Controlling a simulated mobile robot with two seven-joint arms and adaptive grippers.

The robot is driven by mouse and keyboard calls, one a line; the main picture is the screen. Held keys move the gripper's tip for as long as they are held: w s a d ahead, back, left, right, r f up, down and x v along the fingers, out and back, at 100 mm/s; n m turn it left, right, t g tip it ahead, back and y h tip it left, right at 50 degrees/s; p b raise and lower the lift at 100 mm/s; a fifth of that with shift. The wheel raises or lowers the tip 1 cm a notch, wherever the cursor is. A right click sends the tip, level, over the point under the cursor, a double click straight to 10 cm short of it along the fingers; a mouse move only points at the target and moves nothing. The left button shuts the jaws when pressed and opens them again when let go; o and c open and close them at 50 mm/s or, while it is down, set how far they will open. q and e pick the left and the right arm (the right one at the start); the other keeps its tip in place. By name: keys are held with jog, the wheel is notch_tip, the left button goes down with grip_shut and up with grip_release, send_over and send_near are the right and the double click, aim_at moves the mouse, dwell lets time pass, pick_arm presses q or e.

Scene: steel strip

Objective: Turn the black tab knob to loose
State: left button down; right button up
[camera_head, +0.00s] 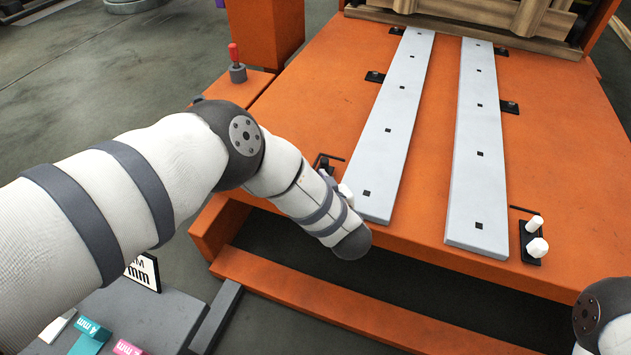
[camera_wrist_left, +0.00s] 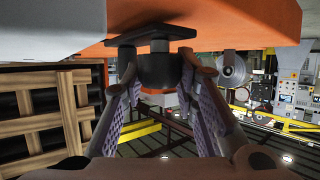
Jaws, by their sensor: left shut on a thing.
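In the left wrist view a black knob (camera_wrist_left: 158,70) sits under a flat dark plate (camera_wrist_left: 150,34) against the orange surface. My left gripper (camera_wrist_left: 160,84) has its fingers on both sides of this knob and is shut on it. I cannot tell from the pictures which way the knob is turned. Only a piece of my right arm shows at the lower right; its gripper is out of view.
Two pale steel strips (camera_head: 393,120) and (camera_head: 480,150) lie along the table. A black bracket with white knobs (camera_head: 535,240) stands at the front right. A red-handled lever (camera_head: 235,62) stands at the left. A grey tray (camera_head: 140,318) with coloured pieces is at the lower left.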

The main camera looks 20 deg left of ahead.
pick_arm(q)
jog(key=n+g+y+b, duration=0.2)
jog(key=b, duration=0.1)
jog(key=n+g+y+b, duration=0.1)
jog(key=n, duration=0.1)
jog(key=shift+f, duration=0.3)
jog(key=n+g+y+b, duration=0.1)
jog(key=g+b, duration=0.1)
jog(key=b, duration=0.1)
jog(key=shift+r+n, duration=0.15)
jog(key=shift+n, duration=0.25)
jog(key=shift+r+y, duration=0.1)
jog(key=shift+y, duration=0.3)
pick_arm(e)
notch_tip(320, 180, down, 6)
jog(key=s+g, duration=0.1)
jog(key=s, duration=0.1)
jog(key=shift+s+f, duration=0.15)
jog(key=shift+f, duration=0.1)
pick_arm(q)
jog(key=shift+n+g, duration=0.3)
jog(key=shift+r, duration=0.1)
jog(key=c, duration=1.2)
grip_release()
jog(key=shift+a, duration=0.1)
jog(key=shift+c, duration=0.2)
pick_arm(e)
jog(key=shift+a, duration=0.1)
pick_arm(q)
jog(key=v, duration=1.2)
